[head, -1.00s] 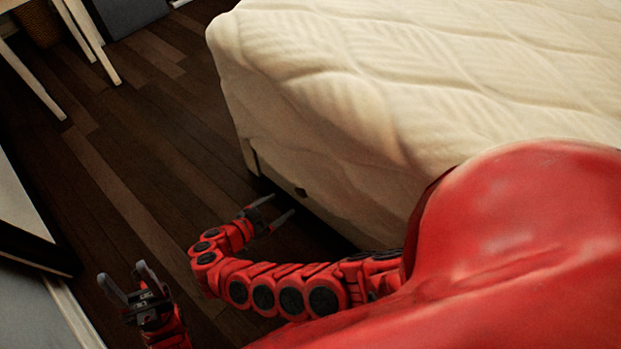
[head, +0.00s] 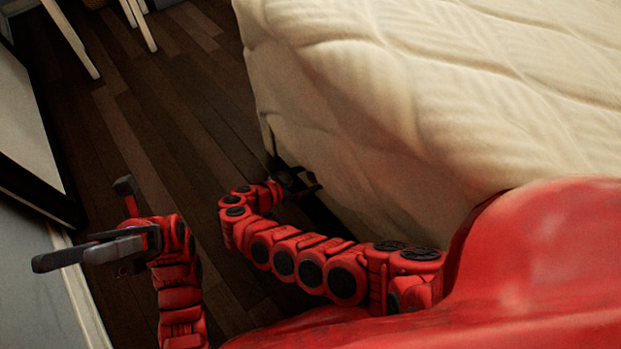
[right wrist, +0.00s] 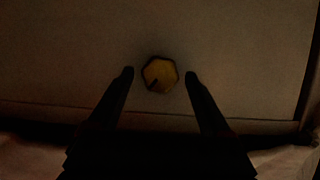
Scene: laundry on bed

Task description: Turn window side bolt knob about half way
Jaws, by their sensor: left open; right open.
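The bolt knob (right wrist: 160,73), yellowish and many-sided with a dark rim and a dark notch at its lower left, sits on a pale flat panel in the right wrist view. My right gripper (right wrist: 160,74) is open there, one finger to each side of the knob, with a gap on both sides. In the head view my right gripper (head: 306,182) is at the lower side of the bed (head: 340,140), and the knob cannot be made out. My left gripper (head: 80,225) is open and empty at the left, above the floor.
The dark wood floor (head: 150,120) is clear between the bed and the wall side. A pale panel with a dark edge (head: 35,190) stands at the left, near my left gripper. White furniture legs (head: 70,40) are at the top left.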

